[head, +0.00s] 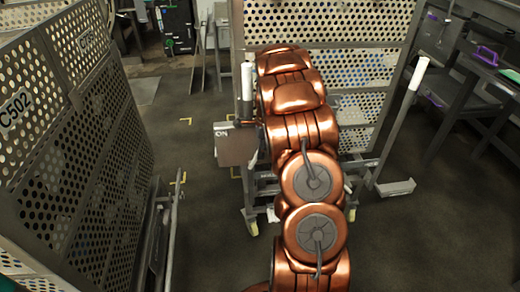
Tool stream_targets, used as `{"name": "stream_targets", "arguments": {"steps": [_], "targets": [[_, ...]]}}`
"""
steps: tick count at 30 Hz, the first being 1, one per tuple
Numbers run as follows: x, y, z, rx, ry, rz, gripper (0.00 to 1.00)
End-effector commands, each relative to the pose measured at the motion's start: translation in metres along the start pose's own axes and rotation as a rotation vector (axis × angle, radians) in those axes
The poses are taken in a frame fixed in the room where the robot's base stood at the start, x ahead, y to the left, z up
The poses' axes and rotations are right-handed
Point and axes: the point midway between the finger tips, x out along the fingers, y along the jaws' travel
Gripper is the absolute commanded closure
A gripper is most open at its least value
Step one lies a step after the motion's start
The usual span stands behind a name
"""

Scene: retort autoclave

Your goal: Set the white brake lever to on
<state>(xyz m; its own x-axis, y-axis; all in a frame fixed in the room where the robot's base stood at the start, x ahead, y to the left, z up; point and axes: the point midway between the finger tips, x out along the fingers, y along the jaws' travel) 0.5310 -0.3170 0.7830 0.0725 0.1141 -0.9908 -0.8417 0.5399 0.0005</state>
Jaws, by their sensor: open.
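A white-gripped lever (247,80) stands roughly upright in the head view, just left of the upper part of my copper arm. Below it is a grey plate (236,145) marked "ON". The lower part of the lever is crowded by the arm and the plate, so its exact setting cannot be told. A second bar with a white grip (418,73) leans at the right of the cart. My arm reaches forward in front of the cart. My gripper cannot be made out; the arm hides the area beyond it.
A perforated metal cart (385,40) on casters stands behind my arm. Another perforated cart marked C502 (75,160) fills the left side. Dark floor (205,210) lies open between them. A dark table (485,75) with purple items stands at the right.

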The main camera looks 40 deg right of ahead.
Motion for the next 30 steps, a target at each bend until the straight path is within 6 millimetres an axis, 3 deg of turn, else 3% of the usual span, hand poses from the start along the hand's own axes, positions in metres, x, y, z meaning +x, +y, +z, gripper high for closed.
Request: {"name": "stream_targets", "arguments": {"steps": [8,21,30], "targets": [[-0.019,-0.001,0.000,-0.001,0.000,-0.004,0.58],[-0.099,-0.002,0.000,-0.001,0.000,-0.006,0.58],[-0.119,0.000,0.000,0.000,0.000,0.000,0.58]]}}
